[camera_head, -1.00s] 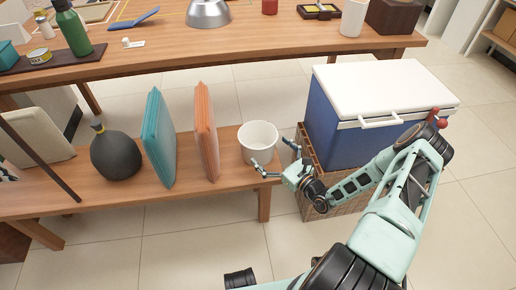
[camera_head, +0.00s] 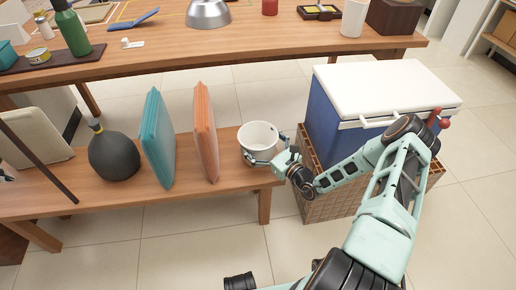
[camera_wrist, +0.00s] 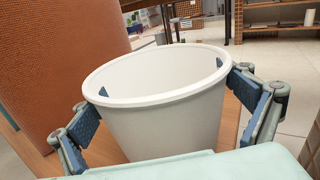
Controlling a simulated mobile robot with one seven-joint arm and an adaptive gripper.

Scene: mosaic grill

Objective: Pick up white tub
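The white tub (camera_head: 258,134) stands upright near the right end of the low wooden bench, its open top facing up. It fills the middle of the wrist view (camera_wrist: 165,125) and looks empty inside. My gripper (camera_head: 267,148) is at the tub's right front side, with a finger on either side of it. The gripper is shut on the tub. The tub appears to rest on the bench still.
An orange panel (camera_head: 206,132) stands close left of the tub, with a teal panel (camera_head: 157,138) and a dark round bottle (camera_head: 114,155) beyond. A blue cooler with a white lid (camera_head: 385,88) sits on a brown crate (camera_head: 327,207) to the right. The long table (camera_head: 230,48) is behind.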

